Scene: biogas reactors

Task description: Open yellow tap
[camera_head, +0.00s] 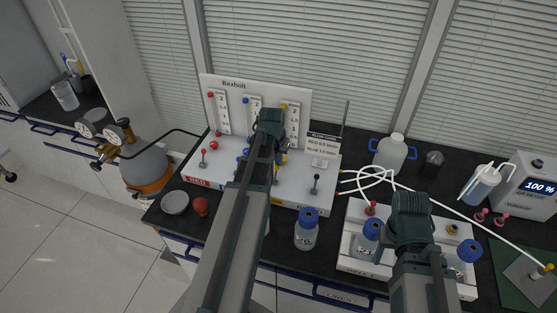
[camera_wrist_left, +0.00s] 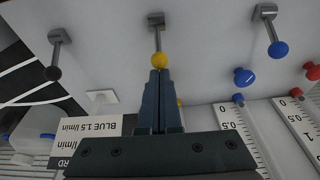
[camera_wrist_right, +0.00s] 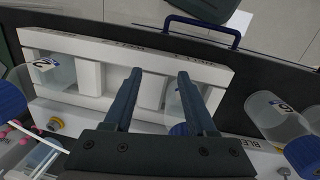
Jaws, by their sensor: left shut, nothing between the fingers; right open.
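The yellow tap is a small lever with a yellow ball (camera_wrist_left: 159,60) on its end, hanging from a grey mount in the left wrist view. My left gripper (camera_wrist_left: 159,73) is shut and empty, its fingertips right at the yellow ball; I cannot tell whether they touch. In the head view my left gripper (camera_head: 268,122) is over the white Bexholt panel (camera_head: 221,88), and my left arm hides the tap. My right gripper (camera_head: 412,205) is open above the white bottle rack (camera_head: 355,212). In the right wrist view its open fingers (camera_wrist_right: 159,73) are above the rack.
A blue-ended lever (camera_wrist_left: 278,48) and a black-ended lever (camera_wrist_left: 53,72) flank the yellow one. A bottle with a blue cap (camera_head: 306,236) stands before the panel. White tubes (camera_head: 450,205) cross the bench on the right. A gas cylinder (camera_head: 145,165) stands at left.

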